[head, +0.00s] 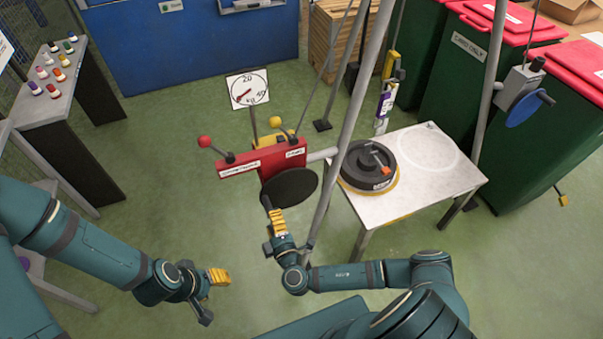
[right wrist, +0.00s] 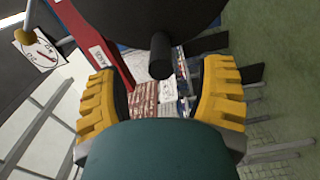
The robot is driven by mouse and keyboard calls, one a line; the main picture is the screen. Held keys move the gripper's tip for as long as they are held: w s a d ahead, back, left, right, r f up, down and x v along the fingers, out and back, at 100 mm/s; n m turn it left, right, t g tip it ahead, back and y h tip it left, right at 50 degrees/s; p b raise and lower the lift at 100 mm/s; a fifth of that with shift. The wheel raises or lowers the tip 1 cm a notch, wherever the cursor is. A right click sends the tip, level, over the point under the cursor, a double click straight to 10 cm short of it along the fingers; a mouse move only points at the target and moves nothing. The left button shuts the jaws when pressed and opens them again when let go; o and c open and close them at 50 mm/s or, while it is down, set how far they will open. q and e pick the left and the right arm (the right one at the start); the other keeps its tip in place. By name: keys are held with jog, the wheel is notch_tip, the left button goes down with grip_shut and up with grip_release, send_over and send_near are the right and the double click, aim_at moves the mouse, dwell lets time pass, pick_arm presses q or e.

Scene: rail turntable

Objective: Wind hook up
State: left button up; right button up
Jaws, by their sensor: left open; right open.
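A black crank disc (head: 290,187) is mounted below a red lever box (head: 262,162). A short dark handle (head: 266,202) sticks out from its near side. My right gripper (head: 275,224) is open beside the disc. In the right wrist view, the handle (right wrist: 160,55) points into the gap between the yellow fingers of this gripper (right wrist: 160,92); neither finger clearly touches it. A yellow hook block (head: 390,65) hangs behind the white table, with a purple-and-white piece (head: 385,103) below it. The hook's tip is too small to make out. My left gripper (head: 212,294) is open and empty above the floor.
A black round weight (head: 368,166) sits on the white table (head: 425,190). A slanted grey pole (head: 340,120) stands beside the crank. A grey box with a blue disc (head: 523,108) is on the right pole. A dial (head: 248,89) stands behind the levers.

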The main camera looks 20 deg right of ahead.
jog(key=shift+s+p, duration=0.55)
jog(key=shift+s, duration=1.5)
